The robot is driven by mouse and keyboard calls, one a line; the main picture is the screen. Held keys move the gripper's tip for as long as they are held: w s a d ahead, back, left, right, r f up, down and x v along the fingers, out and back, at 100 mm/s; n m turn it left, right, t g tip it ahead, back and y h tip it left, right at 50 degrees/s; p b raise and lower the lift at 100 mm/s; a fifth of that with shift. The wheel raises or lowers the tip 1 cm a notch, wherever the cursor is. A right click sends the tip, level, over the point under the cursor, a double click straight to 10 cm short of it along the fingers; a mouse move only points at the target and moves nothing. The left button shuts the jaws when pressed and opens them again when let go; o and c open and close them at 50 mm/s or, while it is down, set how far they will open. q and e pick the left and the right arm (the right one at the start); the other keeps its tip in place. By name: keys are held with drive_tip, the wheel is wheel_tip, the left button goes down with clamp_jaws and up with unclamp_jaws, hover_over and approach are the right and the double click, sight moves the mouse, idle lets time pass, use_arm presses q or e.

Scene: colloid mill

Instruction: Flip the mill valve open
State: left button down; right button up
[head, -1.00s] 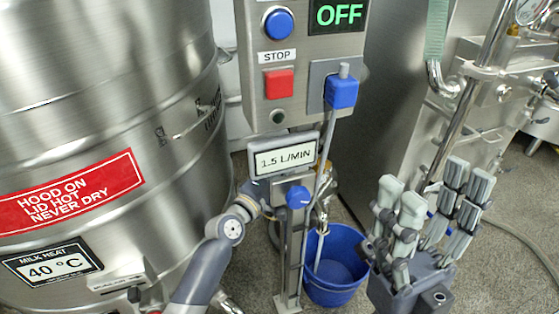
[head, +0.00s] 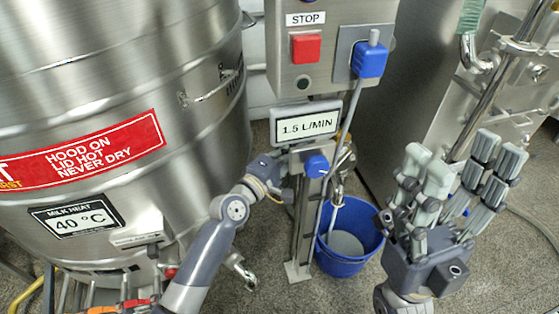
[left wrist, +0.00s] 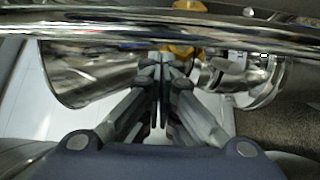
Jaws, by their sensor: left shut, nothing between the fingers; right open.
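The steel outlet pipe with its valve fittings (head: 338,187) is partly hidden behind the post in the head view. In the left wrist view a yellow part (left wrist: 182,50), perhaps the valve handle, shows just beyond the fingertips, under a shiny horizontal bar. Steel pipework (left wrist: 235,75) lies around it. My left gripper (head: 280,170) is at the left side of the post, its tips hidden there. In the left wrist view its fingers (left wrist: 160,75) are together and empty; I cannot tell whether they touch the yellow part. My right gripper (head: 455,185) is open and empty, right of the bucket.
The post (head: 303,230) carries the 1.5 L/MIN sign (head: 307,123) and a blue knob (head: 316,166). A blue bucket (head: 350,265) with a grey surface inside stands below the outlet. A large steel vat (head: 190,150) fills the left. Floor is clear in front of the post.

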use_arm(q)
drive_tip(key=v, duration=0.7)
drive_tip(key=shift+s, duration=0.25)
drive_tip(key=shift+a+r, duration=0.1)
drive_tip(key=shift+a, duration=0.05)
